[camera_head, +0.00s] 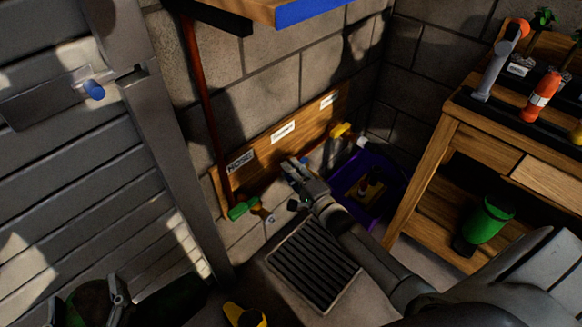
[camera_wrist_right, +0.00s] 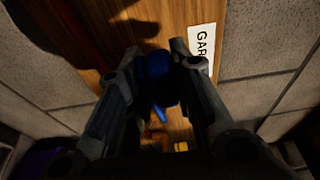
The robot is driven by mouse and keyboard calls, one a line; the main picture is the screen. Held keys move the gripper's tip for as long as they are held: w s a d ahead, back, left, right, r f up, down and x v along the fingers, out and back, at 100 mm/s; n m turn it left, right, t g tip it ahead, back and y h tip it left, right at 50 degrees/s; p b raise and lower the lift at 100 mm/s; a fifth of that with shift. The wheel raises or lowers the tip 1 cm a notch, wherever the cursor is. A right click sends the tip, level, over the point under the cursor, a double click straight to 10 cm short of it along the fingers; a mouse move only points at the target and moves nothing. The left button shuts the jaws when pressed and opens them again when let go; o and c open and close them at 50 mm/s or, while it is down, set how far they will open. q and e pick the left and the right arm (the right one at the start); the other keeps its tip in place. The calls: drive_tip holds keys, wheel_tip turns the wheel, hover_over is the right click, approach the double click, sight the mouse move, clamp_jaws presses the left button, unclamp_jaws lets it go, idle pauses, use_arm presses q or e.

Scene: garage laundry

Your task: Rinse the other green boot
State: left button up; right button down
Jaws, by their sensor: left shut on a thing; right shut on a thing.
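My left gripper (camera_head: 117,292) is at the bottom left in the head view, shut on what looks like a dark green boot (camera_head: 180,303). The boot is in shadow and cut by the frame edge, so its pose is unclear. My right arm reaches to the wooden wall board (camera_head: 262,150). The right gripper (camera_head: 296,172) is shut on a small blue handle in front of the board. In the right wrist view the blue handle (camera_wrist_right: 158,68) sits between the two fingers, beside a label reading "GAR". No water stream can be made out. A floor drain grate (camera_head: 313,266) lies below.
A purple crate (camera_head: 398,190) stands in the corner behind the right gripper. A green fitting (camera_head: 242,208) is at the board's lower left. A yellow object (camera_head: 245,316) lies on the floor.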

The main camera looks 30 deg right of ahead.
drive_tip(key=shift+s+d+r+n+y, duration=0.1)
drive_tip(key=shift+r+n+y, duration=0.15)
drive_tip(key=shift+n+y, duration=0.3)
drive_tip(key=shift+s+d+r+n+y, duration=0.1)
drive_tip(key=shift+r+n+y, duration=0.2)
drive_tip(key=shift+y, duration=0.45)
drive_tip(key=c, duration=1.4)
unclamp_jaws()
drive_tip(key=shift+f+g, duration=0.15)
drive_tip(key=shift+g, duration=0.15)
drive_tip(key=shift+s+f, duration=0.1)
drive_tip(key=shift+f, duration=0.05)
drive_tip(key=shift+s, duration=0.1)
